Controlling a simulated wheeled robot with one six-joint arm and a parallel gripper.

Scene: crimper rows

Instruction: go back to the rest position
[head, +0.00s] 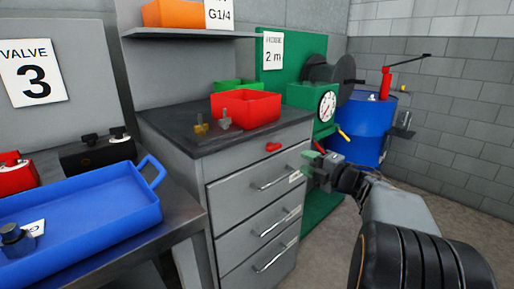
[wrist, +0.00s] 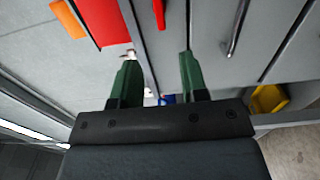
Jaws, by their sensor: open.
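My gripper (head: 318,167) is in front of the grey drawer cabinet (head: 241,165), near the right end of its top drawer. In the wrist view my gripper (wrist: 157,75) shows two green fingers spread apart with nothing between them. My arm reaches in from the lower right in the head view.
A red bin (head: 246,108) and small metal fittings (head: 224,119) are on the cabinet's dark top. A blue tray (head: 90,222) lies on the bench at left. A green machine with a gauge (head: 326,106) and a blue drum (head: 365,127) stand behind my gripper. Floor shows at right.

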